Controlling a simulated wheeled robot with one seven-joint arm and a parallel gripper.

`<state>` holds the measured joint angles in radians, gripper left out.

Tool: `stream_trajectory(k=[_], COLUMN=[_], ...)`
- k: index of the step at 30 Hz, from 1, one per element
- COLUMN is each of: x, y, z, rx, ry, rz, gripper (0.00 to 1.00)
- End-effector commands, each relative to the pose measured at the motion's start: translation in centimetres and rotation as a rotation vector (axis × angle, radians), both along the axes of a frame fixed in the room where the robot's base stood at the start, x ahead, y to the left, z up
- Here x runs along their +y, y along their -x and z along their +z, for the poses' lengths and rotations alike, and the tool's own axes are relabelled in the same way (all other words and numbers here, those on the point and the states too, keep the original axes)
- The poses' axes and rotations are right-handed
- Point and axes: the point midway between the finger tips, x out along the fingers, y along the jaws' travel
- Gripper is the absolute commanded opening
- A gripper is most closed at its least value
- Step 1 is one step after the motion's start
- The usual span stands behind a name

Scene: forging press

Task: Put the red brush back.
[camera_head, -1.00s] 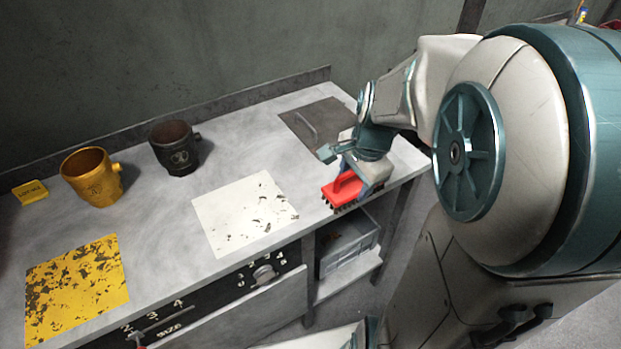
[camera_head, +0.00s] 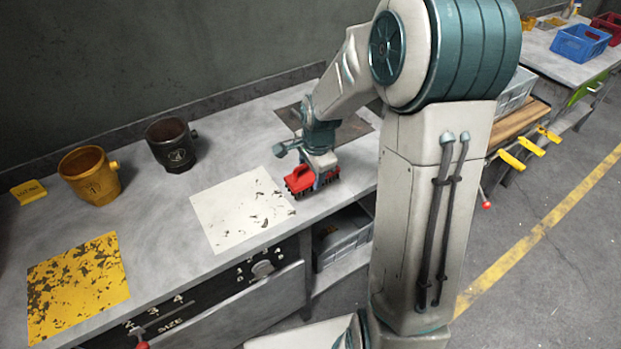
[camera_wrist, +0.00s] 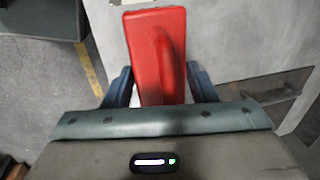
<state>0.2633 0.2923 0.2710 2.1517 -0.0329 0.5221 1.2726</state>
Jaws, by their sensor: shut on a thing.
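The red brush (camera_head: 299,180) has a red handle and dark bristles facing down. My gripper (camera_head: 318,178) is shut on it, at the right of the white worn square on the bench. In the wrist view the red brush (camera_wrist: 158,52) lies between the two blue fingers of my gripper (camera_wrist: 160,88). The bristles are at or just above the bench top (camera_head: 165,228); I cannot tell if they touch it.
A white worn square (camera_head: 235,212) lies left of the brush. A dark plate with a handle (camera_head: 352,128) is behind my gripper. A black mug (camera_head: 172,146), a yellow mug (camera_head: 90,174) and a yellow worn square (camera_head: 80,285) are further left. A grey bin (camera_head: 345,238) sits below the bench.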

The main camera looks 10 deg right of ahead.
Motion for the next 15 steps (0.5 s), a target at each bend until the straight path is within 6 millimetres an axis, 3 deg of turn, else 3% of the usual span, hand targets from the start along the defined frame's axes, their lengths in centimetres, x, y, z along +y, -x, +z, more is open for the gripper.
stream_trajectory(k=[6, 15], x=[0.0, 0.0], y=[0.1, 0.1], z=[-2.8, -3.3], rx=[0.003, 0.001], ry=[-0.001, -0.001], rz=[0.0, 0.0], gripper=[0.31, 0.31])
